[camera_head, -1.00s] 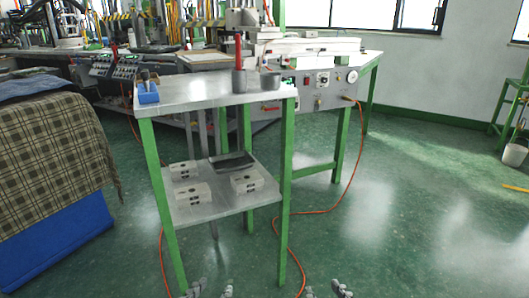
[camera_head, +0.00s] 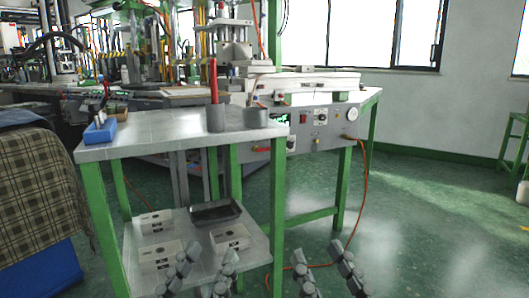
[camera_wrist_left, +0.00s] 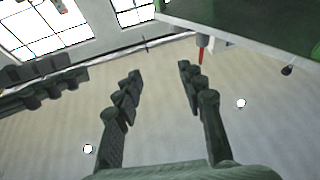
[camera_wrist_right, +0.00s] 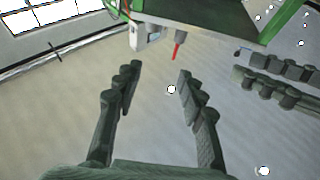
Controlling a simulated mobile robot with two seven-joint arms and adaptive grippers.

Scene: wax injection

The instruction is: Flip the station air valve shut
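The wax station's front panel (camera_head: 315,130) carries a gauge, a red switch and knobs. A red lever (camera_head: 262,150) sticks out low on the panel's left part, behind the front table's corner; it looks like the air valve handle, but its exact position is too small to tell. My left gripper (camera_head: 210,252) is open and empty in front of the front table. My right gripper (camera_head: 317,252) is open and empty, low in front of the station. Both wrist views show spread, empty fingers, left (camera_wrist_left: 160,70) and right (camera_wrist_right: 160,72), with a red elongated part beyond them.
The front table (camera_head: 150,135) holds a blue bin (camera_head: 100,131), grey cups and a red-handled tool. An orange hose (camera_head: 365,185) hangs from the panel.

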